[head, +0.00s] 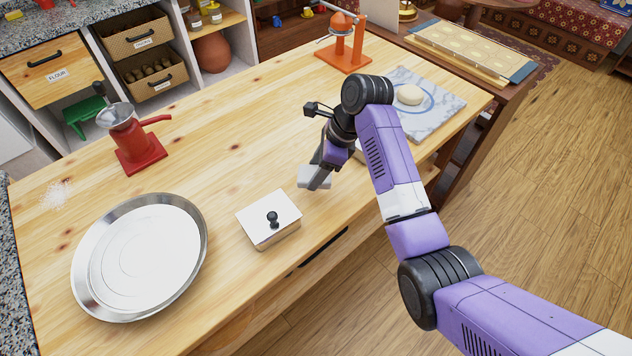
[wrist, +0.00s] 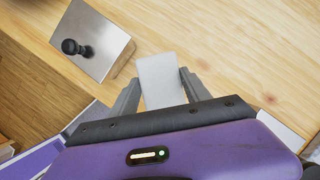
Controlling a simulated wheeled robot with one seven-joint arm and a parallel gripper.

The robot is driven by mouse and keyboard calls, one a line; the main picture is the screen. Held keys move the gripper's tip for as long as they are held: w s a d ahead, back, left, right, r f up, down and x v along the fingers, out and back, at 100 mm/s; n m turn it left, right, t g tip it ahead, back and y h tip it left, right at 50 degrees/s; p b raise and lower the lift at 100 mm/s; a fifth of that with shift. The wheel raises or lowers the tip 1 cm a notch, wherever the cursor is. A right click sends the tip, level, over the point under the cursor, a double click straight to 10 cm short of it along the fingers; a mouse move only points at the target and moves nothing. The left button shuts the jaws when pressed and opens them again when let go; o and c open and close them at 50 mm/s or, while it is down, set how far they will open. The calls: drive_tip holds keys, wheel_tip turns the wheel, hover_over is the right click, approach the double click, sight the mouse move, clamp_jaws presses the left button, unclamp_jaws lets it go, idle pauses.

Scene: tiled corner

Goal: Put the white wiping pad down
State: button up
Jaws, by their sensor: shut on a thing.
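The white wiping pad (head: 312,176) is a small pale block between the fingers of my gripper (head: 318,180), above the wooden counter near its front edge. In the wrist view the pad (wrist: 161,80) sits between the two grey fingers of my gripper (wrist: 158,90), which are shut on it. I cannot tell whether the pad's underside touches the counter. Part of the pad is hidden by a finger in the head view.
A white-lidded box with a black knob (head: 270,219) stands just left of the pad. A round metal pan (head: 195,284), a red grinder (head: 140,158), an orange press (head: 345,57) and a marble board (head: 440,110) are on the wooden counter (head: 235,130). The counter's middle is clear.

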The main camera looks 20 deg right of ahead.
sight(316, 192)
drive_tip(key=shift+f, duration=2.55)
drive_tip(key=shift+f, duration=0.1)
drive_tip(key=o, duration=1.3)
drive_tip(key=v, duration=1.2)
